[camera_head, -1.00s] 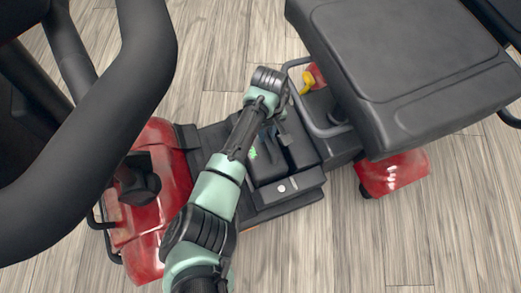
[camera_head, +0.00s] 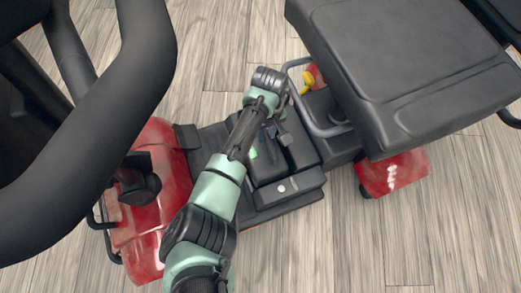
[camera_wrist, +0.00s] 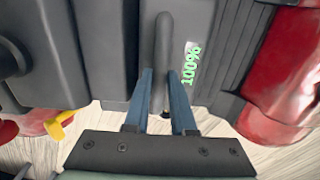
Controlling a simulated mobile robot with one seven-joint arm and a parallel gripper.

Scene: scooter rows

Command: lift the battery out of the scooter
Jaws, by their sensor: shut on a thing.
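The battery (camera_head: 268,168) is a dark grey box low on the scooter's deck, between the red front body and the seat. It appears seated in the scooter. In the wrist view its top shows a dark bar handle (camera_wrist: 163,40) and a display (camera_wrist: 190,64) with a green 100%. My gripper (camera_wrist: 163,88) has its two blue fingers on either side of the handle, shut on it. In the head view my gripper (camera_head: 272,132) is partly hidden by my arm.
The black seat (camera_head: 410,70) overhangs the deck at the right. Black handlebars (camera_head: 110,110) rise close at the left, above the red front body (camera_head: 165,190). Wooden floor surrounds the scooter.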

